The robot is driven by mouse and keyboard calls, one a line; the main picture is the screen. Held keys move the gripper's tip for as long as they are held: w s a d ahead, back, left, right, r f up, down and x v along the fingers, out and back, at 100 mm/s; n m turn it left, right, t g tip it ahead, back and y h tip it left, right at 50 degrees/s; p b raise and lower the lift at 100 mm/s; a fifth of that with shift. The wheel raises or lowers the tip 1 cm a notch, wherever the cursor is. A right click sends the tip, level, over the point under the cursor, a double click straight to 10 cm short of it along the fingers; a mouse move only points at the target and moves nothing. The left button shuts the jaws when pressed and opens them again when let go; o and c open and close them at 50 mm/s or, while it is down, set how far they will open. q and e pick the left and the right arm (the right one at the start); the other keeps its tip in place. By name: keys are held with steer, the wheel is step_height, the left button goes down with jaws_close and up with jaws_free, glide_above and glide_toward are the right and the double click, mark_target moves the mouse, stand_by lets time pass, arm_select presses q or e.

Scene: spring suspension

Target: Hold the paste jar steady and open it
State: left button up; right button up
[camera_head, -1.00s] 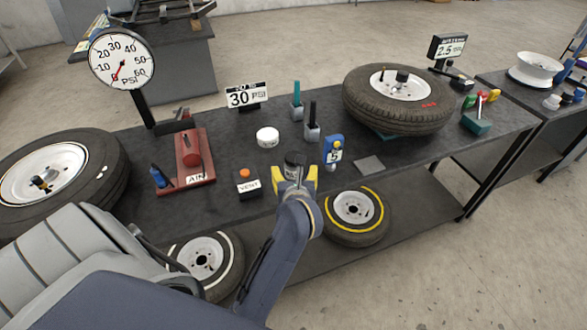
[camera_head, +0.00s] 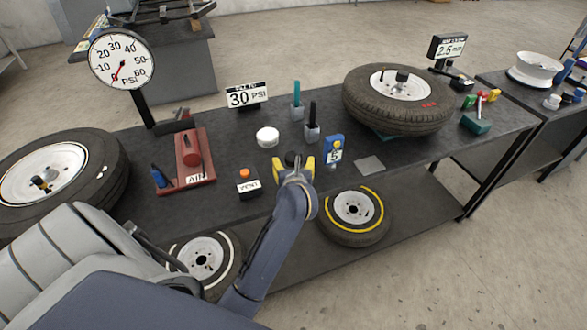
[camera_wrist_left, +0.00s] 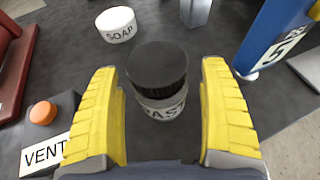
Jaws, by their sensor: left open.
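The paste jar (camera_head: 291,157) stands upright on the dark bench, with its black ridged lid on. In the left wrist view the jar (camera_wrist_left: 160,78) shows its lid and part of a white label reading "PAS". My left gripper (camera_head: 293,166) is open, with its yellow fingers on either side of the jar's near side. In the left wrist view a gap shows between each finger and the jar. The lower part of the jar is partly hidden by the gripper in the head view. My right gripper is not in view.
A white soap tin (camera_head: 267,136) stands behind the jar. The vent box (camera_head: 247,184) with an orange button is to the left, and a blue stand marked 5 (camera_head: 334,149) is close on the right. A grey flat pad (camera_head: 369,165) lies farther right.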

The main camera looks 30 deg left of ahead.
arm_select(q)
steer(key=c, duration=1.4)
step_height(320, 180, up, 20)
stand_by(0.3)
steer(key=o, duration=0.6)
steer(key=c, duration=0.9)
